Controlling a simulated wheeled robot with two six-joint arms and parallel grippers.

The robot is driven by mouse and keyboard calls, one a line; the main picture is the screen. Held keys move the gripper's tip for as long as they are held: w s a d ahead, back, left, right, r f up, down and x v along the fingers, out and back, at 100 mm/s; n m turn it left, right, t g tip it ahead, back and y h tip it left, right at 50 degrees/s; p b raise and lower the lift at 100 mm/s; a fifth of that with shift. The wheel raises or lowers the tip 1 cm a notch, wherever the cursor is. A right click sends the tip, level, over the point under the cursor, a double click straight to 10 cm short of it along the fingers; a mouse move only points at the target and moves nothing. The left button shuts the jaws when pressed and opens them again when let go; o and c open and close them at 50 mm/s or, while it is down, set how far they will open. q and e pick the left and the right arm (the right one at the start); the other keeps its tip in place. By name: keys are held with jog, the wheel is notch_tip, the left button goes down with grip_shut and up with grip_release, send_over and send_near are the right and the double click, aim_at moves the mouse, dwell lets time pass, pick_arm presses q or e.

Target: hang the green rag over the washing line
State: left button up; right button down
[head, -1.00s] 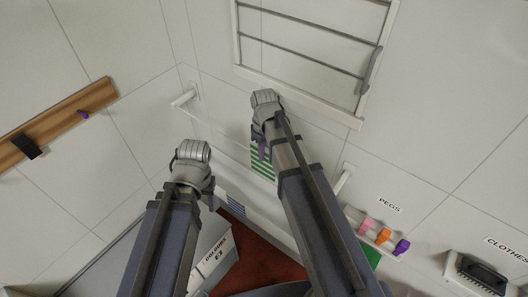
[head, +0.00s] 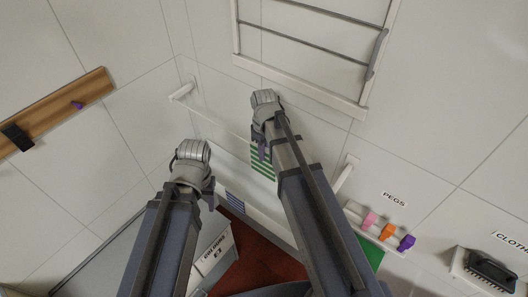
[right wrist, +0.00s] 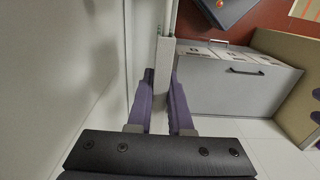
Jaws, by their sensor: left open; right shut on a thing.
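The green rag (head: 262,160) has green and white stripes. In the head view it hangs down just below my right gripper (head: 262,140), which is shut on it; the grip itself is partly hidden by the arm. The washing line (head: 222,122) runs thinly between a left bracket (head: 183,91) and a right bracket (head: 345,174). The rag shows close to it, but I cannot tell whether it crosses the line. In the right wrist view, the purple fingers (right wrist: 159,108) flank a pale upright strip. My left gripper (head: 208,196) is open and empty, left of the rag.
A wall rack (head: 312,90) with bars is above the right gripper.

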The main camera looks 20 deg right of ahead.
jog(key=shift+f+b, duration=0.65)
jog(key=shift+f, duration=0.15)
jog(key=c, duration=0.8)
grip_release()
jog(key=shift+o, duration=0.2)
jog(key=shift+r, duration=0.15)
notch_tip(320, 180, up, 8)
jog(key=p, duration=0.8)
jog(key=shift+f, duration=0.2)
